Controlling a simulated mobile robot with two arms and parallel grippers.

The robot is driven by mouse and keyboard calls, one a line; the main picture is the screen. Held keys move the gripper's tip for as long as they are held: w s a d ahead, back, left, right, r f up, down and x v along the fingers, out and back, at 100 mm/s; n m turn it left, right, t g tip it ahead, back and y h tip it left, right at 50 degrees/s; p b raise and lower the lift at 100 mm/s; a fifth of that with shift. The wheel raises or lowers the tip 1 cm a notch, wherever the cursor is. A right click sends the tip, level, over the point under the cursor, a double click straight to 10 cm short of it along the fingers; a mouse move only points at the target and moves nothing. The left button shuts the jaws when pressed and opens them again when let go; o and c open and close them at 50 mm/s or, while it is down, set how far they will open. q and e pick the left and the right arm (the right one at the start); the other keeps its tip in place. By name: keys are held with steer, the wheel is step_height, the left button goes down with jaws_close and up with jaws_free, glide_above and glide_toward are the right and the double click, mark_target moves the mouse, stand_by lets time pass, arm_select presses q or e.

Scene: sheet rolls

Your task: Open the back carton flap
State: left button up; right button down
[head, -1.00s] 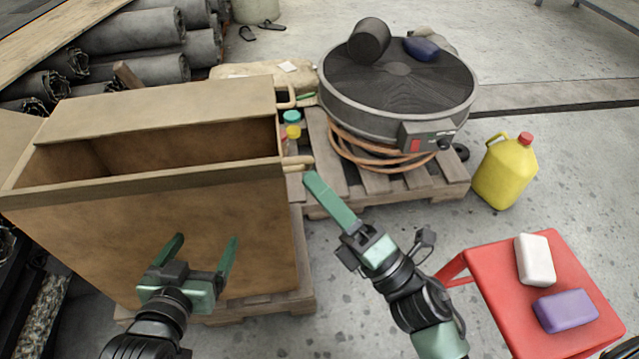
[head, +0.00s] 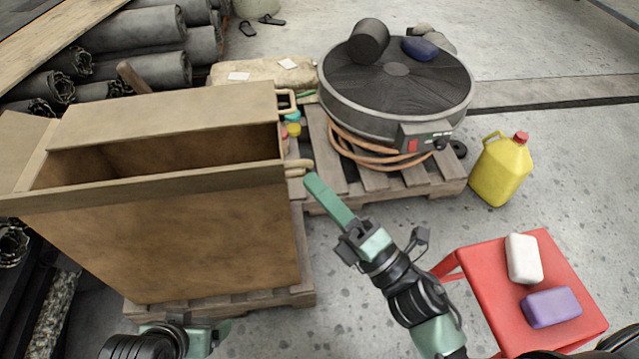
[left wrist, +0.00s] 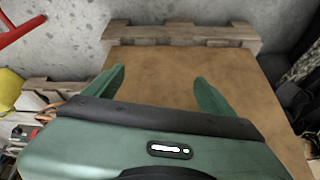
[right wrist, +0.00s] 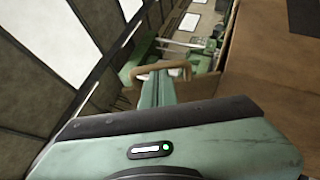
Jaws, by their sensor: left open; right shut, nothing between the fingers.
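The brown carton (head: 165,245) stands upright at the left of the head view, its top showing a dark opening. Its back flap (head: 170,113) is the broad panel along the far side of this opening; I cannot tell its exact angle. A narrow front flap (head: 150,190) runs along the near edge. My right gripper (head: 312,178) is shut and empty, just right of the carton near a tan loop (head: 298,168). It also shows in the right wrist view (right wrist: 158,76). My left gripper (left wrist: 158,78) is open, facing the carton wall; the head view mostly cuts it off.
The carton stands on a pallet (head: 305,290). Behind right, a round dark machine (head: 395,90) sits on another pallet (head: 455,180). A yellow jug (head: 500,172) and a red stool (head: 490,290) stand at right. Rolls (head: 135,70) lie behind left. Floor between is clear.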

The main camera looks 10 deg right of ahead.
arm_select(q)
steer(key=s+f+g+p, duration=0.1)
steer(key=f+p, duration=0.1)
steer(key=f, duration=0.5)
steer(key=s+f+g+p, duration=0.1)
steer(key=s+f+p, duration=0.1)
steer(key=f, duration=0.6)
steer(key=shift+s+a+f+g+p, duration=0.25)
steer(key=shift+a+g+p, duration=0.05)
steer(key=shift+p, duration=0.15)
arm_select(e)
steer(key=shift+w+r+m+g+h, duration=0.3)
steer(key=shift+w+r+m+h, duration=0.2)
steer(key=shift+m, duration=0.2)
